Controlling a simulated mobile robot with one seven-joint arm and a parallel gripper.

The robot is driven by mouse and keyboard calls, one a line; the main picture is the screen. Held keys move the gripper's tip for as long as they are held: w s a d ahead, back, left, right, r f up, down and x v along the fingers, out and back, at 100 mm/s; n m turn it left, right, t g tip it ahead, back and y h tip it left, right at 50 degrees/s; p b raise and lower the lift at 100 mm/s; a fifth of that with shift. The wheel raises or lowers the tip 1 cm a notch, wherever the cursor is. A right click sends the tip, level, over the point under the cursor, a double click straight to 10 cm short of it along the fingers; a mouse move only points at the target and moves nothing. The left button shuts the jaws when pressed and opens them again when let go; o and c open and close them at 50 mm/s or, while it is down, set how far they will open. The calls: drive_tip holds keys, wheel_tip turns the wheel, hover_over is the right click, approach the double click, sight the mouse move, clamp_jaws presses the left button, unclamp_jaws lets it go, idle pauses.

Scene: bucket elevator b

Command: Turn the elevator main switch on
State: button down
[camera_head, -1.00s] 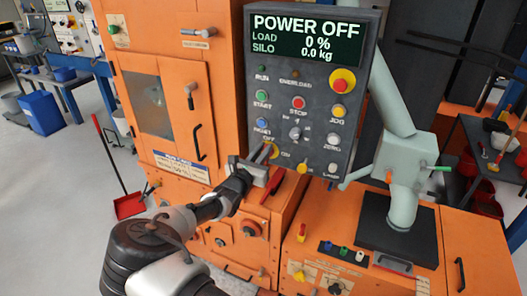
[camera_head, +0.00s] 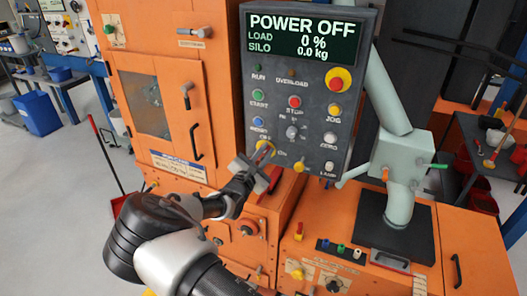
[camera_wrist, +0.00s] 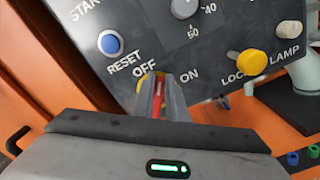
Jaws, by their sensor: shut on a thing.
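The grey control panel (camera_head: 345,110) has a display (camera_head: 305,38) reading "POWER OFF", load 0 % and silo 0.0 kg. The main switch (camera_head: 266,147) is a yellow knob low on the panel's left, between the OFF and ON labels. In the wrist view the yellow switch (camera_wrist: 143,82) is mostly hidden behind my fingers, with a red part showing between them. My gripper (camera_head: 264,155) reaches it from below and is shut on it. The gripper also shows in the wrist view (camera_wrist: 165,82). The knob's exact angle is hidden.
An orange cabinet (camera_head: 165,60) stands left of the panel. A pale pipe machine (camera_head: 400,165) stands at the right.

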drive_tip(key=f+m+b, duration=0.1)
drive_tip(key=m+b, duration=0.2)
drive_tip(key=f+m+b, duration=0.1)
drive_tip(key=m+b, duration=0.2)
drive_tip(key=m, duration=0.1)
drive_tip(key=m+b, duration=0.3)
drive_tip(key=shift+s+d+f, duration=0.2)
drive_tip(key=shift+d+f, duration=0.05)
drive_tip(key=shift+f, duration=0.15)
drive_tip(key=shift+a+r+m+b, duration=0.1)
drive_tip(key=shift+r+m+b, duration=0.05)
drive_tip(key=shift+m+b, duration=0.25)
drive_tip(key=c, duration=1.8)
unclamp_jaws()
drive_tip(key=shift+o, duration=0.2)
